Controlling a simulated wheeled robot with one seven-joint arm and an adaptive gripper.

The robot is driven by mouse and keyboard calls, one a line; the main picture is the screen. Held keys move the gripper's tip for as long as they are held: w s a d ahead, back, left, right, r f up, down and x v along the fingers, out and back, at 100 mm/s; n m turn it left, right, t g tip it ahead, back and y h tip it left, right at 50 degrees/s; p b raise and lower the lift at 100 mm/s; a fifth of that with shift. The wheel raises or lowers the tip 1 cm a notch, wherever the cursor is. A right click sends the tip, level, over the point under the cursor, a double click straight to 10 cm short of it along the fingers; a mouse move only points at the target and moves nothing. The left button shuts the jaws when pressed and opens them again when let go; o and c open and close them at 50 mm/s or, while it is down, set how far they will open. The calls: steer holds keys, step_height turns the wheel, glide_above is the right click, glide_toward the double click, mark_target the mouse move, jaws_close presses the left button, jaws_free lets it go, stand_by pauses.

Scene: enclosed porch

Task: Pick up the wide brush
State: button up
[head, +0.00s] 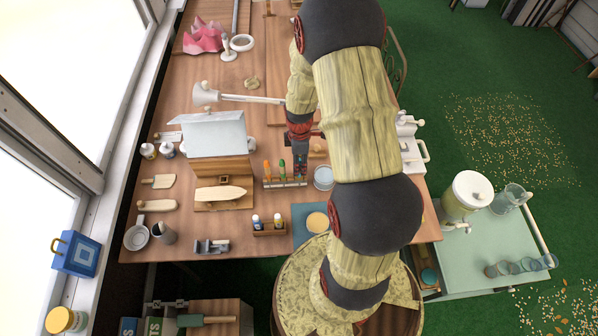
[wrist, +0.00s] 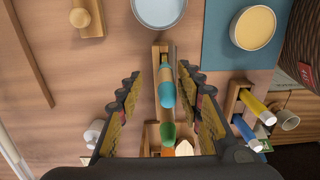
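A small wooden rack (head: 285,184) stands on the workbench and holds upright tools with an orange handle (head: 267,170) and a green handle (head: 282,168). The wrist view also shows a teal handle (wrist: 166,88) in the rack, nearest the camera, with the green handle (wrist: 168,132) below it. Their working ends are hidden, so I cannot tell which is the wide brush. My gripper (head: 300,160) is over the right end of the rack. In the wrist view my gripper (wrist: 166,100) is open, its fingers on either side of the teal handle, with gaps showing.
A round tin (head: 324,178) stands right of the rack. A bottle holder (head: 269,229) and a blue mat (head: 301,237) with a yellow-filled dish (head: 317,222) lie toward the bench's near edge. A wooden box with a grey lid (head: 215,135) stands to the left.

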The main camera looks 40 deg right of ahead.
steer(key=f, duration=0.4)
steer(key=shift+s+a+f+b, duration=0.2)
steer(key=shift+a+f+b, duration=0.1)
steer(key=shift+f+b, duration=0.1)
steer(key=shift+c, duration=0.3)
jaws_close()
